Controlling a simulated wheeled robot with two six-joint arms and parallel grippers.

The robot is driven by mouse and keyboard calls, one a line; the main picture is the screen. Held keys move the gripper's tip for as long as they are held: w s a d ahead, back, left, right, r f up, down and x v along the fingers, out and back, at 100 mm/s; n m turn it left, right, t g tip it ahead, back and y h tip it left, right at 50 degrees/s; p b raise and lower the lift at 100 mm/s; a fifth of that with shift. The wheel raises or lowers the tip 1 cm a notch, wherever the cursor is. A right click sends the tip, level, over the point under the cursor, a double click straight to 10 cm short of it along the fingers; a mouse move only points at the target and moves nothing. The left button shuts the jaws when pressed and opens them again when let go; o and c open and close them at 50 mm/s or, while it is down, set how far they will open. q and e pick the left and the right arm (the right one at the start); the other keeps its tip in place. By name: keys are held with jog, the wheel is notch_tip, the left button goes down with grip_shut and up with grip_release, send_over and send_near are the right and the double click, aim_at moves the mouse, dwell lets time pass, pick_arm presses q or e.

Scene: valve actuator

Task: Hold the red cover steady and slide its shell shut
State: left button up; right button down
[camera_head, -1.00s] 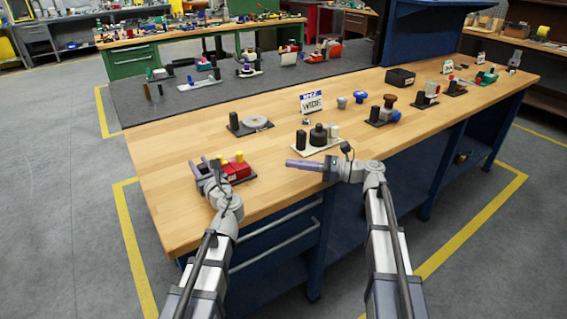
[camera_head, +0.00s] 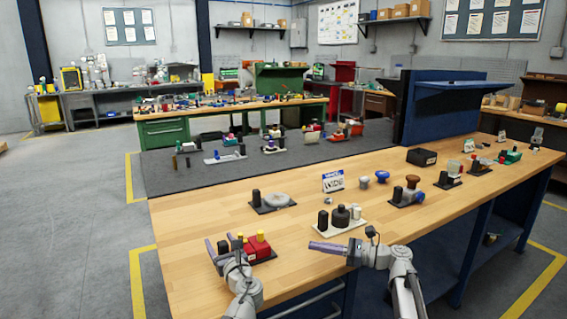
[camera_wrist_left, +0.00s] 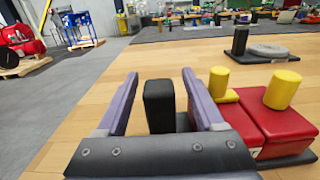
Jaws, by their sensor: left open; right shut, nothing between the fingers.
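The red cover (camera_head: 259,249) sits on the wooden bench near its front left edge. It has two yellow knobs and a dark base. In the left wrist view, the red cover (camera_wrist_left: 284,124) is at the right, its two red parts side by side with a yellow knob on each. A black upright post (camera_wrist_left: 159,105) stands left of the red parts. My left gripper (camera_head: 224,242) is open, its purple fingers (camera_wrist_left: 159,78) on either side of the post in the picture; contact is not clear. My right gripper (camera_head: 313,246) is shut and empty, right of the cover.
A white-based fixture with a dark knob (camera_head: 341,216) stands just behind my right gripper. A black-based fixture with a grey disc (camera_head: 274,201) is behind the cover. A sign (camera_head: 333,181) stands farther back. Bare bench lies left of the cover.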

pick_arm(q)
jog(key=v, duration=1.1)
jog(key=shift+s+d+r, duration=0.1)
jog(key=shift+s, duration=0.2)
